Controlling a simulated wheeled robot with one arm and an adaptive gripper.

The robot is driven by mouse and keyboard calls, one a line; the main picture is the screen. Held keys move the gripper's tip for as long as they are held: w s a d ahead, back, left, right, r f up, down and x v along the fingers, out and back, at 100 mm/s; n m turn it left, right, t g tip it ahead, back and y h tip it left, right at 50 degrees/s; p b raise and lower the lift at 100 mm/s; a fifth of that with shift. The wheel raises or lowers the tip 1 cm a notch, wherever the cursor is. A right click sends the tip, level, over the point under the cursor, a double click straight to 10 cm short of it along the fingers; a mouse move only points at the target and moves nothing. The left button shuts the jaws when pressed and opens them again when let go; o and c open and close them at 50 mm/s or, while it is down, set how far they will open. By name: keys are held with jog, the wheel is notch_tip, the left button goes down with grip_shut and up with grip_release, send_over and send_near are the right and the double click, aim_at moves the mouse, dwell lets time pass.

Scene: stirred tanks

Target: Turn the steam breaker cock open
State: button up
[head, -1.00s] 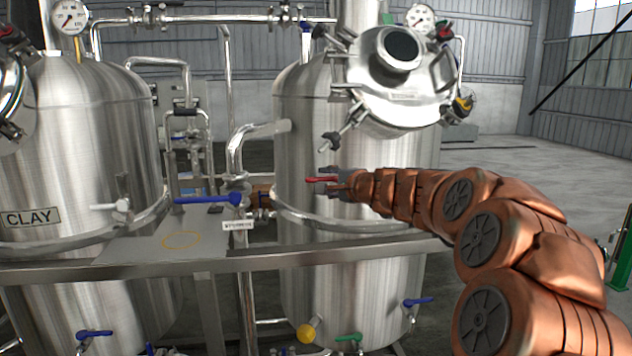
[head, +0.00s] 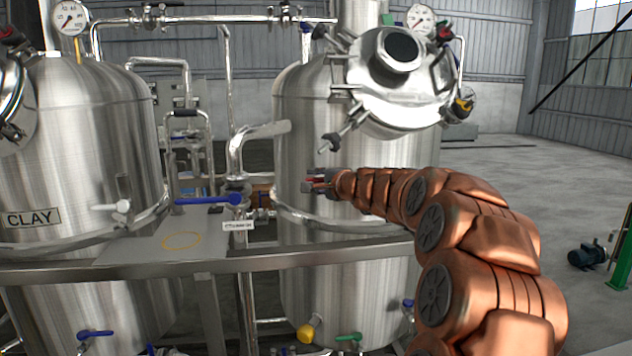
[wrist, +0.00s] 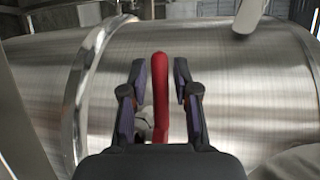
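A red lever handle (head: 311,181) sits in front of the right steel tank, and it also shows in the wrist view (wrist: 160,92). My gripper (head: 308,186) is at this handle. In the wrist view my gripper (wrist: 159,66) is open, with one finger on each side of the red handle and a visible gap on both sides. The valve body under the handle is mostly hidden by my gripper. A small white label (head: 238,225), too small to read surely, hangs at the platform's edge below a blue lever (head: 208,199). I cannot tell which valve it names.
The right tank (head: 300,160) stands directly behind the handle. Its open-necked hatch (head: 400,85) juts out above my arm. A metal platform rail (head: 330,252) runs below. The left tank (head: 80,150) bears a CLAY plate. Open floor lies at the right.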

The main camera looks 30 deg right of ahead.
grip_shut()
